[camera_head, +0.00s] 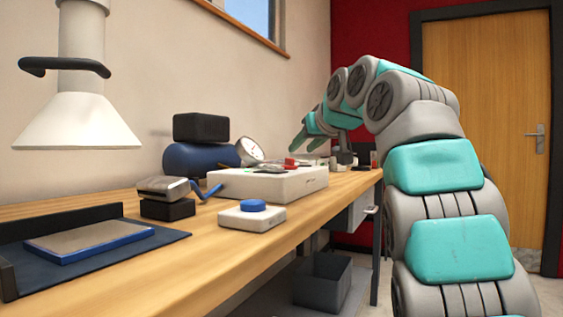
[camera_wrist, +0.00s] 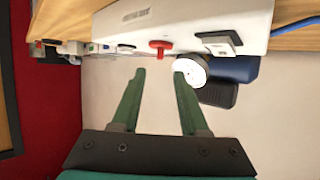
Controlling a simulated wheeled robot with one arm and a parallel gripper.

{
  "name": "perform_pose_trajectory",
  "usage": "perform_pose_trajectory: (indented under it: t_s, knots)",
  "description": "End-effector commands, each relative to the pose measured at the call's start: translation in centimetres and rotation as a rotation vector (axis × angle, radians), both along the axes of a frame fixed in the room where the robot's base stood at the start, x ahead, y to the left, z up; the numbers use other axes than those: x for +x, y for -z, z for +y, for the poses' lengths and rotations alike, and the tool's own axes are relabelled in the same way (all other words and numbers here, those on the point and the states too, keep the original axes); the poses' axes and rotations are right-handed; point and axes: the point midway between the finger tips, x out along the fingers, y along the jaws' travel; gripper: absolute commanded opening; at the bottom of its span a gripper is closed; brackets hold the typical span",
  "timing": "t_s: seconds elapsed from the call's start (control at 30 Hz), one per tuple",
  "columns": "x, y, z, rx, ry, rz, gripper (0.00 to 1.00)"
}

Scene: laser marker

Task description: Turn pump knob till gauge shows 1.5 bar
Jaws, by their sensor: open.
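A blue knob (camera_head: 252,205) sits on a small white box (camera_head: 250,217) near the bench's front edge in the head view. I cannot tell whether it is the pump knob. A blue tank (camera_head: 195,160) with a black box (camera_head: 201,127) on top stands behind. A round white gauge (camera_head: 250,151) is beside the tank, and it also shows in the wrist view (camera_wrist: 191,69). Its reading is too small to make out. My gripper (camera_wrist: 159,73) is open and empty, above the bench's far part. The gauge is close to its right fingertip in the wrist view.
A long white unit (camera_head: 285,184) carries a red knob-like part (camera_wrist: 160,45), which appears just beyond my fingertips. A metallic device with a blue handle (camera_head: 208,190) is left of the small white box. A blue-edged plate (camera_head: 88,240) lies on a dark mat.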

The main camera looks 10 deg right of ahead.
Motion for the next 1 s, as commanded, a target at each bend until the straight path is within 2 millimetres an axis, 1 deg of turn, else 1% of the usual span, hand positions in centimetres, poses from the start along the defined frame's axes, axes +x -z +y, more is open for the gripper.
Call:
perform_pose_trajectory:
  t_s: [0.13,0.27,0.7,0.83,1.0]
  knots:
    - [0.3,-0.1,0.1,-0.003,-0.002,-0.008,0.44]
    - [1.2,0.3,0.2,-0.004,-0.001,-0.005,0.44]
    - [6.4,2.6,1.3,-0.002,-0.002,-0.001,0.44]
    - [7.0,2.9,1.4,-0.002,-0.001,-0.004,0.44]
    - [7.1,2.9,1.5,-0.002,-0.001,-0.004,0.44]
